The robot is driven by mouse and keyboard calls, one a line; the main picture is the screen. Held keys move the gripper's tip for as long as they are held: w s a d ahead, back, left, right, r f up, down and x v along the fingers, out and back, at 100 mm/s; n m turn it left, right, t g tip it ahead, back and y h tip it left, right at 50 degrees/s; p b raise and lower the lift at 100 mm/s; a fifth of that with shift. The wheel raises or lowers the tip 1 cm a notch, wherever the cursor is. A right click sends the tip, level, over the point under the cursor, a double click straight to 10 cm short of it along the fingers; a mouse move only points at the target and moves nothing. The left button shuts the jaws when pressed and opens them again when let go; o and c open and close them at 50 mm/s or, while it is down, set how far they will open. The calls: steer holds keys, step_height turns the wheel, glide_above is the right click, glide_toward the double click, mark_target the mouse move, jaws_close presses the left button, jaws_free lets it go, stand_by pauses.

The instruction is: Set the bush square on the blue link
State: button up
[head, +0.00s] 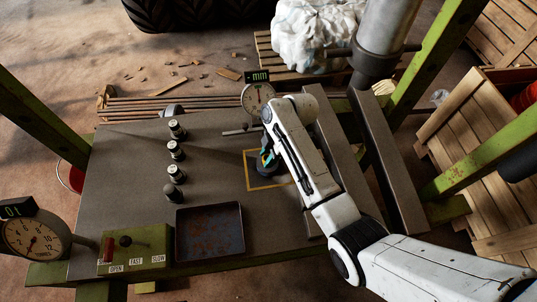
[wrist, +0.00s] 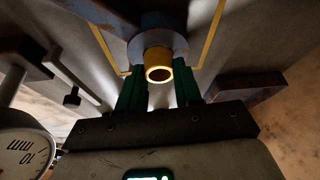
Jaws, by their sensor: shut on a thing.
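The brass-coloured bush (wrist: 158,66) is a short hollow cylinder between my gripper's green fingers (wrist: 160,88), which are shut on it. Its open end faces the wrist camera. Behind it is the rounded end of the blue-grey link (wrist: 143,44). The bush lines up roughly with that end, but I cannot tell whether it touches or sits square. In the head view my gripper (head: 267,158) is low over the dark link end (head: 265,172) inside a yellow square outline on the bench. My arm hides much of the link there, and the bush is not clear.
Several small metal cylinders (head: 175,151) stand in a column on the bench (head: 120,180), left of my gripper. A rusty tray (head: 210,232) and a green control box (head: 135,250) are nearer. A dial gauge (head: 257,97) stands close behind my gripper. A dark beam (head: 388,165) lies to the right.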

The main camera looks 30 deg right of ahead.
steer(key=shift+f, duration=0.25)
stand_by(0.7)
steer(key=o, duration=1.2)
steer(key=shift+c, duration=0.2)
steer(key=shift+r, duration=0.1)
steer(key=v, duration=1)
steer(key=shift+d+r+b, duration=0.2)
steer(key=shift+r+b, duration=0.05)
steer(key=shift+b, duration=0.1)
